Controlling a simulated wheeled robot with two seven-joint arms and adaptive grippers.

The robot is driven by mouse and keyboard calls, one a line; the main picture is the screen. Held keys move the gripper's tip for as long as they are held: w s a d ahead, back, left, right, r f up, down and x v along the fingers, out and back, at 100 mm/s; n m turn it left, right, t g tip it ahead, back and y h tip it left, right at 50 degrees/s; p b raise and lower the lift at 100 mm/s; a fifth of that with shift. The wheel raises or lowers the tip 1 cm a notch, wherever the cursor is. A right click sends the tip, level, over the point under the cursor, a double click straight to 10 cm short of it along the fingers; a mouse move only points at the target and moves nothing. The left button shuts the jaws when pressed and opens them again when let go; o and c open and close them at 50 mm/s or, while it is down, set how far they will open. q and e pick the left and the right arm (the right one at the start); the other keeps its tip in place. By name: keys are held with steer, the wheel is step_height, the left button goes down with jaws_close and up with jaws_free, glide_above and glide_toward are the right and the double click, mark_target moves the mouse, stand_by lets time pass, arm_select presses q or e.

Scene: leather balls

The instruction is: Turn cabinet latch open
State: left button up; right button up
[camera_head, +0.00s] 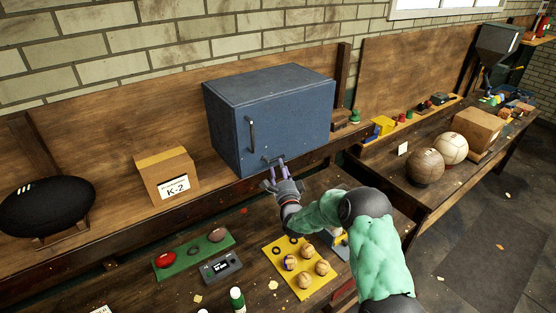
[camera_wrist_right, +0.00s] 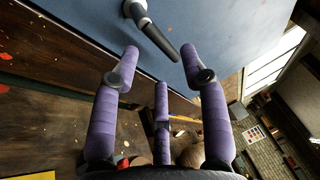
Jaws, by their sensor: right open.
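The blue cabinet (camera_head: 270,115) stands closed on the raised back shelf, with a dark vertical handle (camera_head: 252,134) on its front. The latch (camera_wrist_right: 152,30) is a dark lever on a round light base, tilted on the blue door in the right wrist view. My right gripper (camera_head: 275,172) is just in front of the cabinet's lower front edge. In the wrist view its purple fingers (camera_wrist_right: 160,62) are spread open and empty, just short of the latch, with no clear contact. My left gripper is not in view.
A K-2 cardboard box (camera_head: 167,176) and a black oval ball (camera_head: 47,206) sit left of the cabinet. Below are a green mat (camera_head: 192,258) and a yellow tray (camera_head: 276,256) with several small balls. Two larger balls (camera_head: 425,167) rest on the right bench.

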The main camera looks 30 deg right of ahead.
mark_target(276, 159)
steer(key=x, duration=0.4)
steer(key=shift+r+p, duration=0.15)
steer(key=shift+p, duration=0.25)
steer(key=shift+s, duration=0.1)
steer(key=shift+c, duration=1.2)
jaws_close()
